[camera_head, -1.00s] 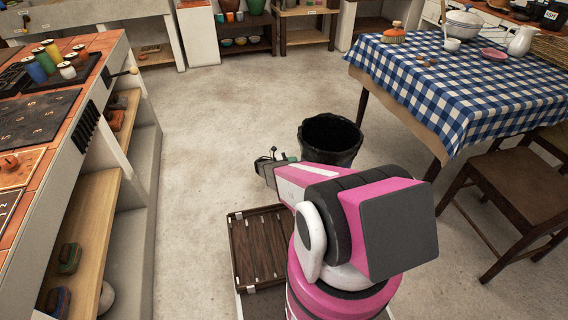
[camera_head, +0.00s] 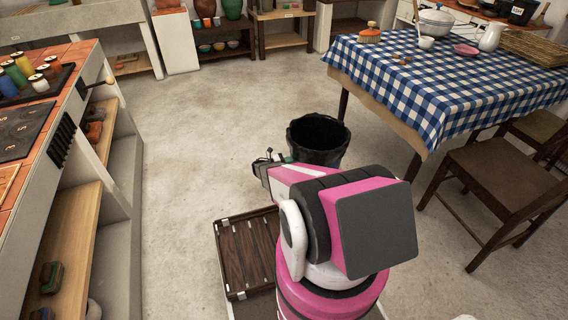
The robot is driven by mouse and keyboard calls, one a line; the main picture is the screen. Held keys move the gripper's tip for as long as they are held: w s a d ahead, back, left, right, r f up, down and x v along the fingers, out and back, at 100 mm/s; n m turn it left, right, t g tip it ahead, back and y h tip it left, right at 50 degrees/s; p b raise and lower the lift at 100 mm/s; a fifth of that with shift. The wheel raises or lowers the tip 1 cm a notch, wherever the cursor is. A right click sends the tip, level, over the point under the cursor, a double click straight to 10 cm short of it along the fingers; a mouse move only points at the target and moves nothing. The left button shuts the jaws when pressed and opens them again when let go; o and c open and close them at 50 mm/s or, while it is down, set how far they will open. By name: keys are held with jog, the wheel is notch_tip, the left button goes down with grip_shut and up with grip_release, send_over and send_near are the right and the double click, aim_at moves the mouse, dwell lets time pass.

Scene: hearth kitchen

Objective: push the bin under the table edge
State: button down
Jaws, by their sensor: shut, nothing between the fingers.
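The black bin (camera_head: 319,140) stands upright on the floor, open at the top, left of the table. Its lower part is hidden behind my pink arm. The table (camera_head: 440,92) wears a blue and white checked cloth over a brown underlayer; its near-left edge is to the right of the bin, with clear floor between them. My gripper (camera_head: 264,160) is shut and empty, at the left of the bin and a little nearer to me. I cannot tell whether it touches the bin.
A wooden chair (camera_head: 498,178) stands at the table's near right. A counter with shelves (camera_head: 70,200) runs along the left. A low shelf with pots (camera_head: 222,42) is at the back. The floor (camera_head: 220,100) beyond the bin is clear.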

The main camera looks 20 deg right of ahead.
jog(key=d, duration=2.3)
jog(key=shift+d, duration=0.15)
